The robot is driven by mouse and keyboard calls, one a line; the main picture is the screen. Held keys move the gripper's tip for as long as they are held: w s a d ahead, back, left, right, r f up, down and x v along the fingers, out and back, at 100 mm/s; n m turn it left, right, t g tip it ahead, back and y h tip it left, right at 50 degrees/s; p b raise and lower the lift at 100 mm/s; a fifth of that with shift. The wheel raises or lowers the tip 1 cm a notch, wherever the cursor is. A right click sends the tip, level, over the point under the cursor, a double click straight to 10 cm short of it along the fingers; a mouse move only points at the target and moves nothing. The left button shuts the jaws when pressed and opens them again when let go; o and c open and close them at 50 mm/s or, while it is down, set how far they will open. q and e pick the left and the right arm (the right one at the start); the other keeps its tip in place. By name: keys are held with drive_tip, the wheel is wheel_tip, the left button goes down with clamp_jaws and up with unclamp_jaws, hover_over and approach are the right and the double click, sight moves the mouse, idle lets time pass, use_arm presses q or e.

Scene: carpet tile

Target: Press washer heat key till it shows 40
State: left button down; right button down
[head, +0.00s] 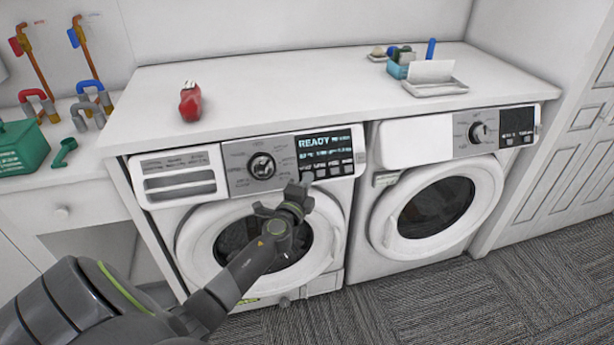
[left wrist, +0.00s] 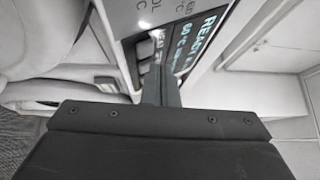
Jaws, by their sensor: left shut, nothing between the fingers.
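The washer (head: 170,215) is the left of two white machines under the counter. Its lit display (head: 322,143) reads READY, with smaller lines under it. In the left wrist view the display (left wrist: 196,40) also shows READY and what looks like 60 °C. A row of small keys (head: 333,170) runs below the display. My left gripper (head: 306,178) is shut and empty, its tips at the left part of the key row. In the left wrist view its fingers (left wrist: 160,80) cover part of the keys; whether they touch one I cannot tell. My right gripper is out of view.
A round dial (head: 261,166) is left of the display. The second machine (head: 350,240) stands at the right. On the counter (head: 290,85) are a red object (head: 190,101) and a tray (head: 435,88). A green box (head: 22,146) stands at the left.

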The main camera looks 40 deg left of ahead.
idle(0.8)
use_arm(q)
drive_tip(key=shift+w+a+f+b, duration=0.2)
drive_tip(key=shift+w+a+b, duration=0.1)
drive_tip(key=shift+b, duration=0.1)
drive_tip(key=shift+w+a+f+b, duration=0.15)
drive_tip(key=shift+a+b, duration=0.1)
drive_tip(key=shift+b, duration=0.1)
idle(0.5)
drive_tip(key=shift+d, duration=0.1)
drive_tip(key=shift+s+d+r+p, duration=0.35)
drive_tip(key=shift+s+d+p, duration=0.1)
drive_tip(key=shift+p, duration=0.05)
idle(0.4)
